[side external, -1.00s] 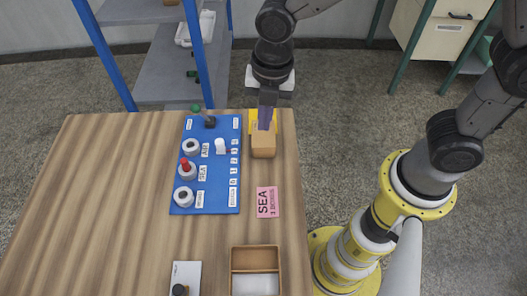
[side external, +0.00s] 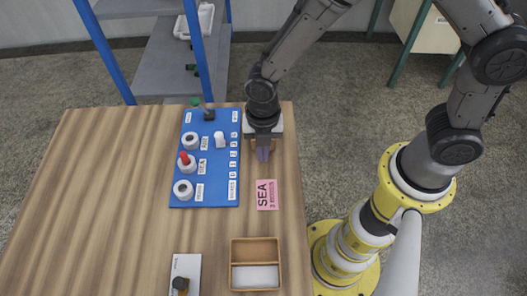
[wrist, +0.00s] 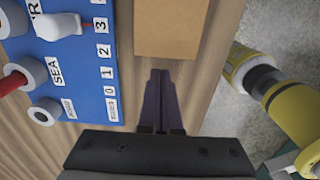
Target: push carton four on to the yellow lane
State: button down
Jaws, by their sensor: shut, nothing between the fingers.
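A plain tan carton (wrist: 172,28) stands on the wooden table beside the blue board, at the top of the wrist view. No number shows on it. In the side view my gripper and wrist hide nearly all of it. My gripper (side external: 263,156) is shut and empty, pointing down at the carton's near side. In the wrist view the closed fingertips (wrist: 160,72) are just short of the carton's near face, with a small apparent gap; I cannot tell whether they touch. The yellow lane is hidden behind my wrist in the side view and outside the wrist view.
A blue board (side external: 210,187) with white fittings, a red knob and a number scale lies left of the carton. Nearer are a pink SEA card (side external: 267,195), a two-part wooden tray (side external: 255,239) and a white box with a black knob (side external: 187,265). The table's right edge is close.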

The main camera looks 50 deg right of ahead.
jog(key=shift+w+d, duration=0.6)
jog(key=shift+d, duration=0.05)
jog(key=w+d, duration=0.6)
jog(key=shift+d, duration=0.1)
